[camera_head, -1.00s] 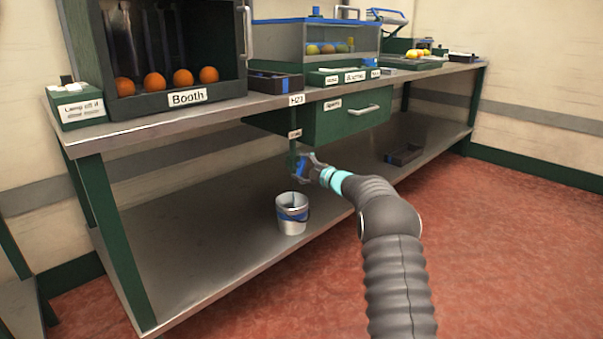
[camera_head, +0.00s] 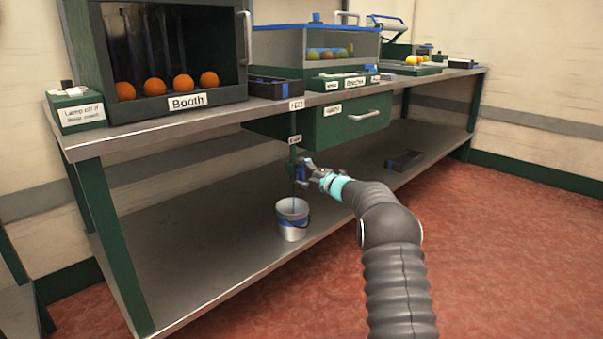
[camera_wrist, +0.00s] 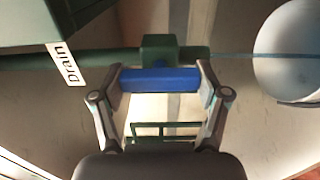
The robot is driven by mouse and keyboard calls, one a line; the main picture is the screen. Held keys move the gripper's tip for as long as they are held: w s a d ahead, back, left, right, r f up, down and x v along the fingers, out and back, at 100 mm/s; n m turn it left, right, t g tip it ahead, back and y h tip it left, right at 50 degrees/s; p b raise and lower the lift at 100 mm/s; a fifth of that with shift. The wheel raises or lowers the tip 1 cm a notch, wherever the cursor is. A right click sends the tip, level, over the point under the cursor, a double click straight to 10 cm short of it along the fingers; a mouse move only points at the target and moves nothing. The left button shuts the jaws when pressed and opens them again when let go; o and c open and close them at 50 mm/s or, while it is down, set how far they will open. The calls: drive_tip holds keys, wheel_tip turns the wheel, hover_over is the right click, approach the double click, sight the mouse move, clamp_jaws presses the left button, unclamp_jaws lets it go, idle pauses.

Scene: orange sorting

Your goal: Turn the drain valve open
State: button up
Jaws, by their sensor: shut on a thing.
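The drain valve is on a green vertical pipe (camera_head: 293,153) under the bench top. In the wrist view its green body (camera_wrist: 158,47) sits on the pipe, beside a "Drain" label (camera_wrist: 66,63). Its blue handle (camera_wrist: 160,80) lies along the line of the pipe. My gripper (camera_wrist: 161,84) is shut on the blue handle, one finger at each end. In the head view my gripper (camera_head: 307,172) is at the pipe's right side. A thin bluish stream (camera_wrist: 232,54) runs from the pipe's end to the bucket (camera_wrist: 292,50).
The metal bucket (camera_head: 292,220) stands on the lower shelf (camera_head: 200,235) below the pipe. A green drawer (camera_head: 350,119) is above right of my gripper. A dark tray (camera_head: 404,160) lies farther right on the shelf. The booth with oranges (camera_head: 181,83) stands on the bench.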

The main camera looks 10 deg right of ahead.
drive_tip(key=o, duration=1.2)
drive_tip(key=shift+a, duration=0.1)
drive_tip(key=shift+c, duration=0.2)
drive_tip(key=shift+s+d, duration=0.45)
drive_tip(key=shift+d, duration=0.1)
drive_tip(key=v, duration=1)
drive_tip(key=shift+s+d, duration=0.15)
drive_tip(key=shift+s, duration=0.2)
